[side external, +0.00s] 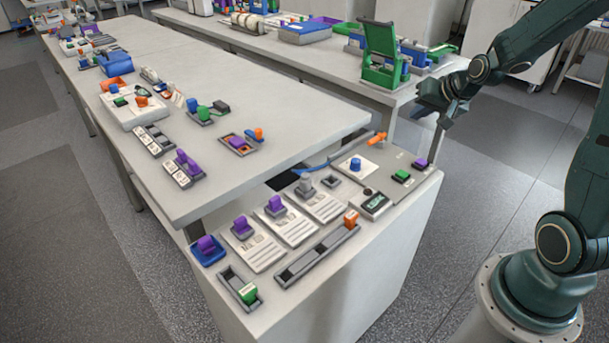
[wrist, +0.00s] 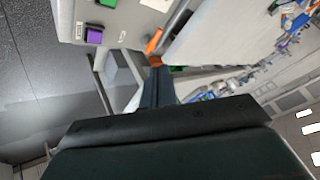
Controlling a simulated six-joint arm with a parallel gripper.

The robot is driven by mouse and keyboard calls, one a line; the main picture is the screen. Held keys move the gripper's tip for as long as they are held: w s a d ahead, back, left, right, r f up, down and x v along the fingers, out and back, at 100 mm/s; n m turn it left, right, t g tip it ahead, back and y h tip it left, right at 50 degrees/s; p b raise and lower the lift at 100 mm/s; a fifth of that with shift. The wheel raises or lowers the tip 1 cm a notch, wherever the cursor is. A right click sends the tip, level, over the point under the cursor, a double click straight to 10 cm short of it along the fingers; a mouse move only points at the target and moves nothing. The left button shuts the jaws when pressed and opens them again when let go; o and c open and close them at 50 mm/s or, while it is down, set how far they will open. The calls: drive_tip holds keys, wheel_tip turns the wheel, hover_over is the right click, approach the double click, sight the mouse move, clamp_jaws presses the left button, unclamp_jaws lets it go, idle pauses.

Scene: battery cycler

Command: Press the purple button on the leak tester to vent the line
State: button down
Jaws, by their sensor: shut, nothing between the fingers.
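The purple button (side external: 421,163) sits at the right edge of the light grey top of a cabinet-like unit, beside a green button (side external: 402,176). In the wrist view the purple button (wrist: 94,36) is at upper left, with the green button (wrist: 108,2) cut by the top edge. My gripper (side external: 432,108) is in the air above and beyond the unit's right end, apart from the button. In the wrist view its fingers (wrist: 158,85) are together with nothing between them. The purple button lies left of the fingertips there.
On the same top are a blue knob (side external: 356,164), an orange lever (side external: 377,138), a small display (side external: 375,204) and several purple-handled switches, one of them (side external: 206,245) at the near left. A bench with a green fixture (side external: 383,58) stands behind. Air around my gripper looks clear.

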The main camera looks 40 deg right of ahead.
sight(424, 163)
drive_tip(key=d+f+m+h, duration=0.1)
drive_tip(key=d+f+m, duration=0.3)
drive_tip(key=d, duration=0.5)
wheel_tip(424, 163, down, 3)
drive_tip(key=shift+s+d+r+t+h, duration=0.1)
drive_tip(key=shift+s+d+t+h, duration=0.15)
drive_tip(key=shift+s, duration=0.2)
drive_tip(key=shift+a, duration=0.1)
drive_tip(key=shift+f, duration=4.4)
drive_tip(key=shift+f, duration=0.95)
drive_tip(key=shift+r, duration=0.95)
drive_tip(key=shift+r, duration=0.1)
